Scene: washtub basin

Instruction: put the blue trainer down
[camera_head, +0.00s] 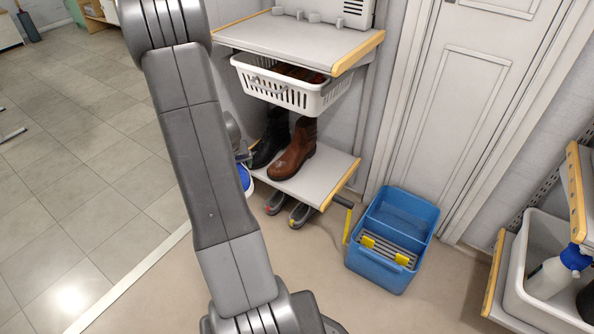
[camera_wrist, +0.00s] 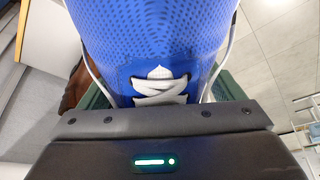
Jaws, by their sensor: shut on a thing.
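The blue trainer (camera_wrist: 155,35) fills the top middle of the wrist view, with a dotted blue upper and white laces. My gripper (camera_wrist: 157,98) is shut on it; the fingertips are mostly hidden by the shoe. In the head view only a small blue and white part of the trainer (camera_head: 245,178) shows past my arm, by the left end of the lower shelf (camera_head: 325,172). My arm hides the rest of it and my gripper there. I cannot tell whether the trainer touches the shelf.
A brown boot (camera_head: 294,150) and a black boot (camera_head: 270,140) stand on the lower shelf. A white basket (camera_head: 290,92) hangs above. Dark shoes (camera_head: 300,214) lie beneath. A blue bucket (camera_head: 380,270) stands on the right; the tiled floor at left (camera_head: 80,150) is mostly clear.

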